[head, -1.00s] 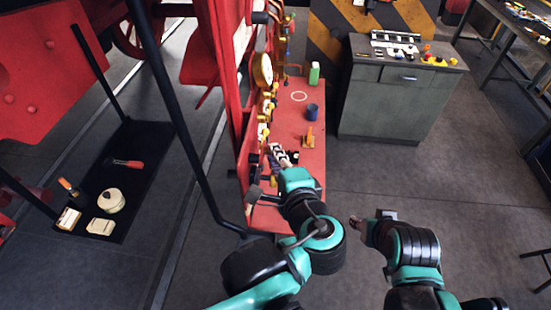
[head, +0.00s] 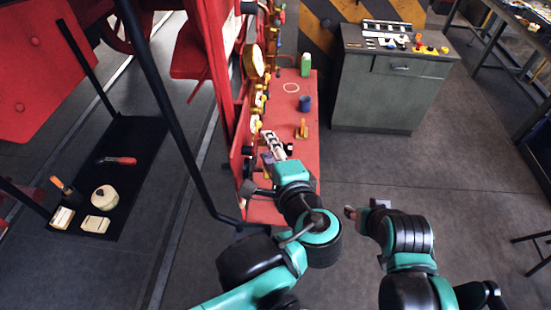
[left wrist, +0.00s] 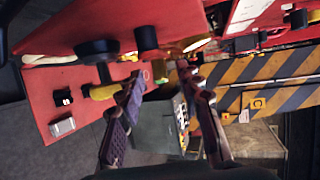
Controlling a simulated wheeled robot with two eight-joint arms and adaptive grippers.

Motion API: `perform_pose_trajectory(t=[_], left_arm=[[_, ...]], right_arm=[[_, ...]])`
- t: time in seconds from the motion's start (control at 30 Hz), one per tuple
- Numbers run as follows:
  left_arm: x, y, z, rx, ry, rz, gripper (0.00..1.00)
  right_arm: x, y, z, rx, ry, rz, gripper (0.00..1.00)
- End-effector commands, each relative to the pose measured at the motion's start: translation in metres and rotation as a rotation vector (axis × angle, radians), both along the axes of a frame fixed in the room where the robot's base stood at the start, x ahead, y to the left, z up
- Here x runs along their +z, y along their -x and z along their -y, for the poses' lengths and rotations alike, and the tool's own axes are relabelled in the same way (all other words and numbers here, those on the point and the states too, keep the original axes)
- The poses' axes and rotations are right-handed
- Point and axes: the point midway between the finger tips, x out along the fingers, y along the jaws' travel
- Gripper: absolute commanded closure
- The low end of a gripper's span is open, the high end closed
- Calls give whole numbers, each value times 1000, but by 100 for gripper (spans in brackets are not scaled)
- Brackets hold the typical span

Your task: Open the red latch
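My left gripper (head: 272,152) reaches up against the red panel (head: 238,150) with its brass fittings, at the shelf's left edge. In the left wrist view its two fingers (left wrist: 160,76) stand apart, with no object clearly held between them. No latch can be made out for certain in the head view. My right gripper (head: 362,212) is over the grey floor, away from the panel; its finger opening is unclear.
The red shelf (head: 295,125) carries a blue cup (head: 305,104), a green bottle (head: 306,65) and an orange-handled item (head: 302,130). A grey cabinet (head: 385,95) stands to the right. A black post (head: 165,90) is left of my left arm.

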Motion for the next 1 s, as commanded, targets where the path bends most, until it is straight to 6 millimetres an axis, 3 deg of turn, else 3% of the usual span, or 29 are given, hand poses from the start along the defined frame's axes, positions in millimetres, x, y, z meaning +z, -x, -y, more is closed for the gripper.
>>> perform_pose_trajectory(t=[0.6, 1.0], left_arm=[[29, 90, 40, -5, 0, 1, 64], [33, 101, 44, 0, 0, 0, 64]], right_arm=[[0, 0, 0, 0, 0, 0, 60], [0, 0, 0, 0, 0, 0, 60]])
